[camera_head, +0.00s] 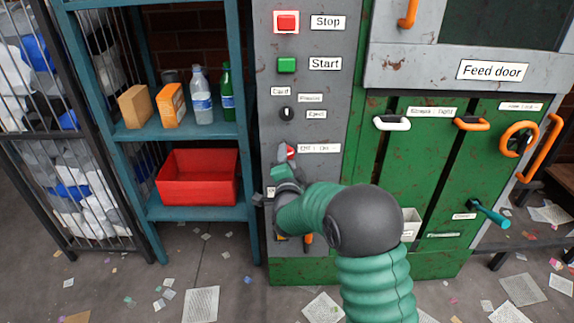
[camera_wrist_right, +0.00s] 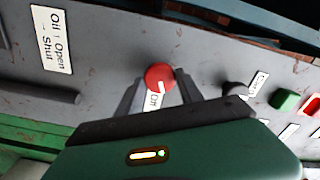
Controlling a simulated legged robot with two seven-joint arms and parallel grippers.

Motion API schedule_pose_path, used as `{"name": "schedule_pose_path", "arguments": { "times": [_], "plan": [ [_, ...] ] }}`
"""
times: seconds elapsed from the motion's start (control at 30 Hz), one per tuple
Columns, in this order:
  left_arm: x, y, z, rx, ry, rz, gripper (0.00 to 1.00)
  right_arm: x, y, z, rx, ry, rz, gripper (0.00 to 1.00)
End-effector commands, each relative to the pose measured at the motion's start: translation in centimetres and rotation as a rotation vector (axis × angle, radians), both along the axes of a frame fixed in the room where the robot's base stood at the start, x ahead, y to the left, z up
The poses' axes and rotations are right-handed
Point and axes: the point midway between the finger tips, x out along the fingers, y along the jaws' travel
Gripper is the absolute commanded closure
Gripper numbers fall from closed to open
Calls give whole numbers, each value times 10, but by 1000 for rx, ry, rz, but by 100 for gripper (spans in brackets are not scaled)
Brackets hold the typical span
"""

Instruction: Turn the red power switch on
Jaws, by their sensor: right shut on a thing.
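The red power switch (camera_head: 291,151) is a small round knob on the grey control panel, left of a label that looks like "Off | On". In the right wrist view the red knob (camera_wrist_right: 159,76) has a white mark on its lower right part, and a partly hidden label shows below it. My right gripper (camera_head: 286,165) is at the switch, its two fingers (camera_wrist_right: 158,85) on either side of the knob and shut on it. The gripper and wrist hide part of the panel below. My left gripper is not in view.
The panel also carries a red Stop button (camera_head: 286,21), a green Start button (camera_head: 286,65) and a black selector knob (camera_head: 286,114). A teal shelf with bottles, boxes and a red bin (camera_head: 198,178) stands left. The green machine with orange handles (camera_head: 470,124) is right.

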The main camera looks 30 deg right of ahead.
Motion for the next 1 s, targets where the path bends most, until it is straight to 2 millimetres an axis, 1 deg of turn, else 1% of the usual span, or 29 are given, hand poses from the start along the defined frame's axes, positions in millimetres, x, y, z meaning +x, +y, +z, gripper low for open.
{"name": "schedule_pose_path", "arguments": {
  "times": [0.03, 0.4, 0.7, 1.0],
  "plan": [
    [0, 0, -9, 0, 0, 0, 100, 1, 1, -5, 35, -21, 4, 97],
    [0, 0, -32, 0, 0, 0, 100, 1, 2, -3, 275, -169, 5, 97],
    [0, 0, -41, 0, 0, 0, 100, 1, 2, -1, 372, -226, 5, 97],
    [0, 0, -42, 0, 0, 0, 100, 1, 2, 0, 392, -239, 6, 97]
  ]
}}
